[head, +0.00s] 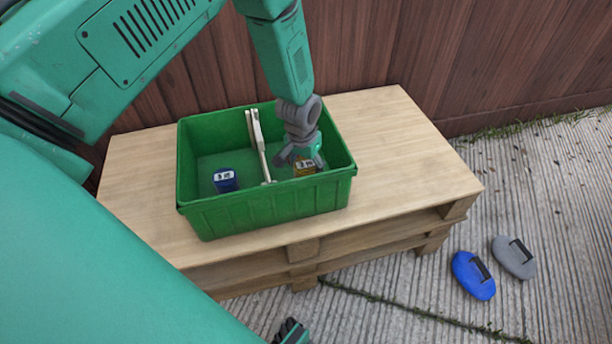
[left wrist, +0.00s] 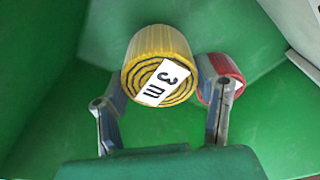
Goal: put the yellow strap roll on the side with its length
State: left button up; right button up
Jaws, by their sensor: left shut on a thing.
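A green crate (head: 262,212) stands on the wooden pallet, split by a pale divider (head: 259,146). The yellow strap roll (head: 304,170) is in the right compartment. In the left wrist view the roll (left wrist: 158,55) shows its coiled end with a "3 m" label. My left gripper (head: 303,162) reaches down into that compartment and is shut on the yellow roll; its fingers also show in the wrist view (left wrist: 163,105). A red roll (left wrist: 222,77) lies just beside it, behind the right finger. A blue roll (head: 225,180) with a white label stands in the left compartment.
The wooden pallet (head: 405,165) has free room right of the crate. A brown plank fence (head: 420,50) stands behind. A dark-tipped part of mine shows at the bottom edge.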

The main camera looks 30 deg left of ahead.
aim_at(302, 168)
pick_arm(q)
jog(key=f, duration=0.1)
jog(key=f+b, duration=0.1)
jog(key=f, duration=0.2)
jog(key=shift+a, duration=0.25)
jog(key=shift+r, duration=0.15)
jog(key=shift+c, duration=0.5)
jog(key=shift+d, duration=0.15)
jog(key=o, duration=1.4)
jog(key=shift+r, duration=0.4)
jog(key=r+p, duration=0.1)
jog(key=r, duration=0.2)
jog(key=s+r+p, duration=0.1)
jog(key=r+p, duration=0.1)
jog(key=r, duration=0.2)
jog(key=r+p, duration=0.1)
jog(key=r, duration=0.3)
jog(key=shift+s+r+p, duration=0.1)
jog(key=shift+s+p, duration=0.2)
jog(key=shift+s, duration=0.1)
